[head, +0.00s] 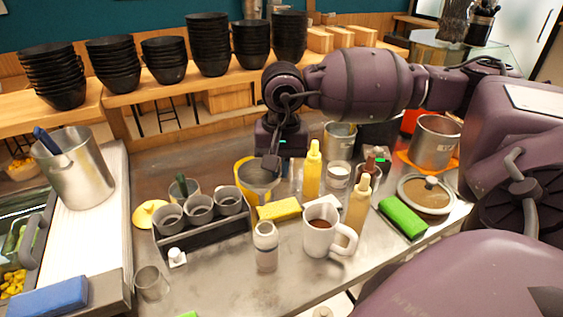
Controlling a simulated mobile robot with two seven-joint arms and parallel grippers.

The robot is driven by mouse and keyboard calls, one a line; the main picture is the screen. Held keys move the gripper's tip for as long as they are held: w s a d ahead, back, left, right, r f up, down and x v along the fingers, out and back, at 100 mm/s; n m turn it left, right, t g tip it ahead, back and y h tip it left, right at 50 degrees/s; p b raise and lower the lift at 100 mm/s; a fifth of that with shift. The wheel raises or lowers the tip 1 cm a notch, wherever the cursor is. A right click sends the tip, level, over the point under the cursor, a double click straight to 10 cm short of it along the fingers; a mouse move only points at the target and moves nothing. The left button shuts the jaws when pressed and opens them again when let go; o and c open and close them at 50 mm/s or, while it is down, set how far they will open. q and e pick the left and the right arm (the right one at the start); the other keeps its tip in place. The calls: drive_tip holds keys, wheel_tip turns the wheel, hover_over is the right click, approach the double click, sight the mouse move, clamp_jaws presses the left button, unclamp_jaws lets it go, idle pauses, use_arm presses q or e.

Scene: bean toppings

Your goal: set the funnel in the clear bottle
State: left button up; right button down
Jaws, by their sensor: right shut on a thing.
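My right gripper (275,163) reaches down from above at the middle of the counter. It is shut on the rim of the yellow funnel (242,174), a wide-mouthed piece with a greyish inside. The funnel's lower end is near the grey cup rack and the yellow block, and its spout is hard to make out. A small pale, greyish bottle (266,248) stands upright at the front of the counter, apart from the funnel. It looks like the clear bottle, but its mouth is too small to judge. My left gripper is not in view.
A grey rack (205,238) with cups stands left of the bottle, a white mug (318,241) right of it. A small yellow piece (150,214) lies left.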

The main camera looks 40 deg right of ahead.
drive_tip(key=n, duration=0.4)
drive_tip(key=shift+d, duration=0.1)
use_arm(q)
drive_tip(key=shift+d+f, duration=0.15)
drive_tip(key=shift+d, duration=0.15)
use_arm(e)
drive_tip(key=shift+f+n, duration=0.1)
drive_tip(key=shift+n, duration=0.3)
drive_tip(key=shift+f+b, duration=0.35)
drive_tip(key=shift+f, duration=0.65)
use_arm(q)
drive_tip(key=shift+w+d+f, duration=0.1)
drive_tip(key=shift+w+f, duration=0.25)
use_arm(e)
drive_tip(key=shift+f, duration=0.8)
use_arm(q)
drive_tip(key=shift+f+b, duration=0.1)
drive_tip(key=shift+b, duration=0.2)
